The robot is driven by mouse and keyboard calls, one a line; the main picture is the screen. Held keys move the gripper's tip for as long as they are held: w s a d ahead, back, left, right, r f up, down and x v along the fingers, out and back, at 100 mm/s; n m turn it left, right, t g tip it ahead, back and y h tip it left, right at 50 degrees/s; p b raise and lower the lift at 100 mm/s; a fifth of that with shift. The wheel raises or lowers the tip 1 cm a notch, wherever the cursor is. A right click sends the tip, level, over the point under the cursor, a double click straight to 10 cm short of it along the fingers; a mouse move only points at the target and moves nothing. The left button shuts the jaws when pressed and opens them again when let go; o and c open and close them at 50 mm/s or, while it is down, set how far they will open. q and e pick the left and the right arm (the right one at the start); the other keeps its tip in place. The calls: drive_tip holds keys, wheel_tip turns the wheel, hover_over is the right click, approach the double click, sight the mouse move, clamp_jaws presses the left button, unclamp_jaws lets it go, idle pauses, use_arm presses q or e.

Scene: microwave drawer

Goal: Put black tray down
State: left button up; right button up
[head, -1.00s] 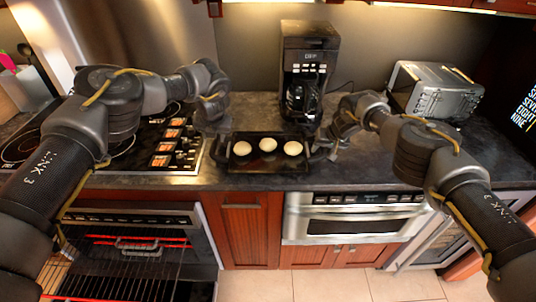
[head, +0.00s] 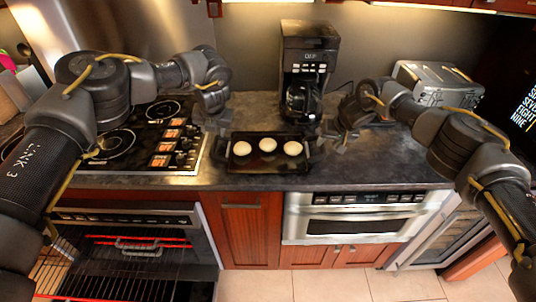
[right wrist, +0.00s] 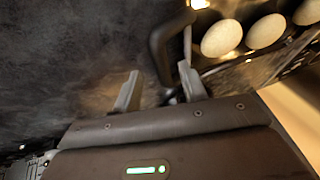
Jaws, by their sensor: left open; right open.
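The black tray (head: 268,165) rests on the dark counter in front of the coffee maker, with three pale egg-like objects (head: 267,145) on it. My left gripper (head: 217,126) is open at the tray's left end; its fingertips are small and hard to make out. My right gripper (head: 331,134) is open just right of the tray. In the right wrist view, its two grey fingers (right wrist: 159,88) stand apart, with the tray's dark curved handle (right wrist: 163,48) just beyond and partly between them. Nothing is gripped there.
A coffee maker (head: 306,62) stands behind the tray. A stovetop (head: 130,138) lies left, and a silver toaster (head: 436,85) stands at the back right. Below the counter are an open oven (head: 135,255) and a closed microwave drawer (head: 355,215). Counter right of the tray is clear.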

drive_tip(key=v, duration=0.6)
drive_tip(key=shift+r, duration=0.25)
drive_tip(key=shift+s, duration=0.1)
